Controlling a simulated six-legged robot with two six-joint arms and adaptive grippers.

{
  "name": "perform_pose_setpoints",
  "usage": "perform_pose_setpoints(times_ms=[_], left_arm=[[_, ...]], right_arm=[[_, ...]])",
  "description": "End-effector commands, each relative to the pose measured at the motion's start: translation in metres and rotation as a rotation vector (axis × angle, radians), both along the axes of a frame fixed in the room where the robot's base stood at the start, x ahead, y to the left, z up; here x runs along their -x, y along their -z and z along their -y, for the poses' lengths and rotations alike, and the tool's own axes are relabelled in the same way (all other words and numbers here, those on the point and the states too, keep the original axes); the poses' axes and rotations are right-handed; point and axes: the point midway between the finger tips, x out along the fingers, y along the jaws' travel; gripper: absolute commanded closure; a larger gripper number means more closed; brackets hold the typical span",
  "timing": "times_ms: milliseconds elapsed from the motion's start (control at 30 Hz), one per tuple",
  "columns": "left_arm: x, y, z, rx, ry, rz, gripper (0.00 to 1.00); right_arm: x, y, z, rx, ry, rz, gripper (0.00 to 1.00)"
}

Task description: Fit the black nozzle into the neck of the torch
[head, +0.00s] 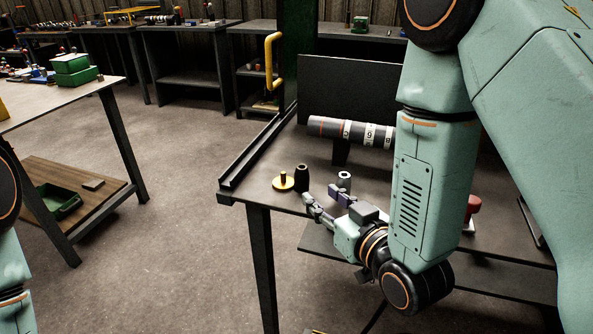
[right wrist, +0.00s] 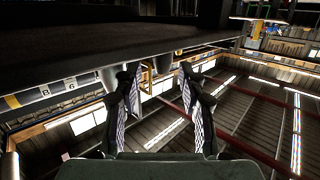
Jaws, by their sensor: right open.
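A small black nozzle (head: 302,178) stands upright near the front left of the dark table. A short pale grey cylinder with a dark opening in its top (head: 344,181) stands to its right; I cannot tell for sure whether it is the torch. My right gripper (head: 319,191) is open and empty at the table's front edge, its fingers pointing toward the nozzle and the cylinder, touching neither as far as I can see. In the right wrist view, its spread fingers (right wrist: 160,88) have nothing between them. My left gripper is out of view.
A yellow disc with a dark knob (head: 283,183) sits left of the nozzle. A thick banded shaft with numbers (head: 350,132) lies behind, partly hidden by my right arm. A red object (head: 473,206) is right of the arm.

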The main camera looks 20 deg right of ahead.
Motion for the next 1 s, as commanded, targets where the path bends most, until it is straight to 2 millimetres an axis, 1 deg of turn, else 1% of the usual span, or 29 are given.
perform_pose_setpoints(times_ms=[67, 267, 367, 500, 600, 733, 933, 1000], left_arm=[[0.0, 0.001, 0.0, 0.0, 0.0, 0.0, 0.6], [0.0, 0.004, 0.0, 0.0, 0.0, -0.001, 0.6], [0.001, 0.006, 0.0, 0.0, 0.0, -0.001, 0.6], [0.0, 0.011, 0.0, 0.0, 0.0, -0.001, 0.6], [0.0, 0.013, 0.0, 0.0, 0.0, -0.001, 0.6], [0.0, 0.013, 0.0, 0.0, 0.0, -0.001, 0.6], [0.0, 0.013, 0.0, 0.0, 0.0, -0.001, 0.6], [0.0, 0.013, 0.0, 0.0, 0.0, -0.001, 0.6]], right_arm=[[-0.003, 0.001, -0.001, 0.001, -0.001, 0.001, 0.59], [-0.021, 0.004, -0.005, 0.001, -0.001, 0.002, 0.59], [-0.032, 0.005, -0.009, 0.002, -0.002, 0.003, 0.59], [-0.053, 0.008, -0.015, 0.001, -0.001, 0.003, 0.59], [-0.065, 0.01, -0.017, 0.0, 0.0, 0.002, 0.59], [-0.072, 0.01, -0.018, 0.0, 0.0, 0.0, 0.59], [-0.074, 0.01, -0.018, -0.001, 0.0, 0.0, 0.59], [-0.075, 0.01, -0.018, -0.001, 0.0, 0.0, 0.65]])
